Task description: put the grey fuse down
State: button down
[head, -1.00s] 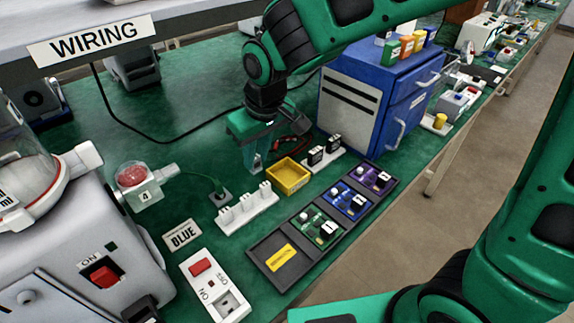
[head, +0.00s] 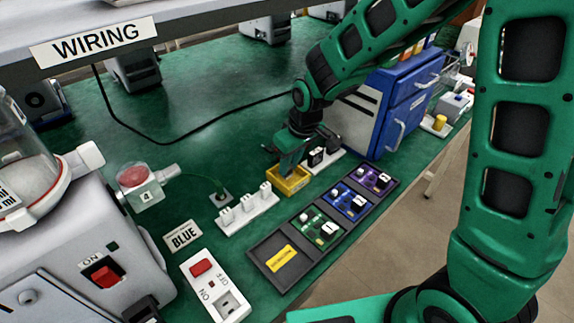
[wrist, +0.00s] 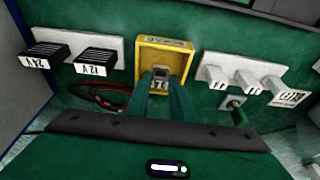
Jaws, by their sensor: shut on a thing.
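The grey fuse (wrist: 159,78) shows in the wrist view, small, between my fingertips. My gripper (wrist: 160,88) is shut on it. In the head view my gripper (head: 286,168) points down at a small yellow tray (head: 297,187), at its back edge. In the head view the fingers hide the fuse.
A white strip with black blocks (head: 318,156) stands close behind the tray, near the blue cabinet (head: 378,120). A white strip with plugs (head: 247,213) lies to the left. A dark tray of coloured boards (head: 268,258) lies in front. Red and black leads (wrist: 98,95) lie nearby.

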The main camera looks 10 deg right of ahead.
jog(key=shift+f, duration=0.3)
jog(key=shift+f, duration=0.1)
jog(key=c, duration=1.8)
grip_release()
jog(key=v, duration=1.2)
jog(key=shift+s, duration=0.15)
